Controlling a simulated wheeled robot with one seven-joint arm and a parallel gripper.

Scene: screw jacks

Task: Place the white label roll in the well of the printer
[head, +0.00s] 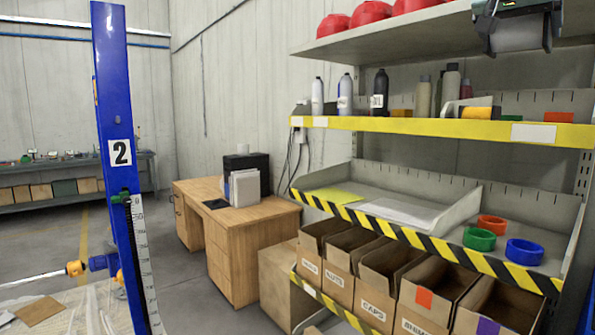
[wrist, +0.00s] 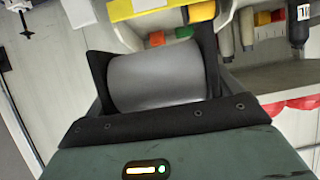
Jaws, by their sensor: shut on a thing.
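My gripper (head: 520,38) is at the top right of the head view, in front of the upper shelf. Its two black fingers are shut on the white label roll (head: 518,33), one at each end. In the wrist view my gripper (wrist: 152,45) grips the roll (wrist: 158,80), which looks pale grey and lies crosswise between the fingers, held in the air. I cannot make out the printer for certain. A black boxy thing (head: 247,168) with white sheets in front stands on the wooden desk, but I cannot tell whether it is the printer.
A shelf unit with a yellow edge (head: 440,127) holds bottles (head: 381,90) and small blocks. Below are coloured rings (head: 479,239) and cardboard boxes (head: 325,262). Red domed things (head: 371,13) sit on top. A blue post (head: 115,100) stands left; floor shows beside the desk (head: 240,235).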

